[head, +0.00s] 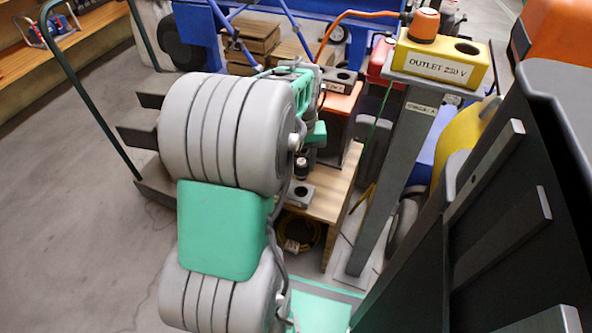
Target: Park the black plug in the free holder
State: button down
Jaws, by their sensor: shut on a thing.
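The black plug (301,169) is small and dark, below the end of my arm and just above or at a grey block with a dark hole (299,194) on the wooden table. I cannot tell whether plug and block touch. My gripper (304,154) is shut on the black plug; its fingers are small and partly hidden behind my grey and green arm. Another grey holder block (341,77) with a dark opening stands farther back on an orange box. A yellow outlet block (440,65), labelled "OUTLET 230 V", carries an orange plug (424,25) and has an open hole at right.
The yellow outlet stands on a grey post (388,185) right of the wooden table (331,195). A coiled yellow cable (298,236) lies below the table. A green-railed cart (88,93) stands at left. Open floor (75,210) lies at lower left.

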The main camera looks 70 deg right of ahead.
jog(key=shift+f+b, duration=2.25)
jog(key=shift+f, duration=0.15)
jog(key=shift+r, duration=0.1)
jog(key=shift+p, duration=0.75)
jog(key=shift+f+b, duration=0.9)
jog(key=shift+f, duration=1.35)
jog(key=c, duration=0.8)
grip_release()
jog(key=shift+r, duration=0.1)
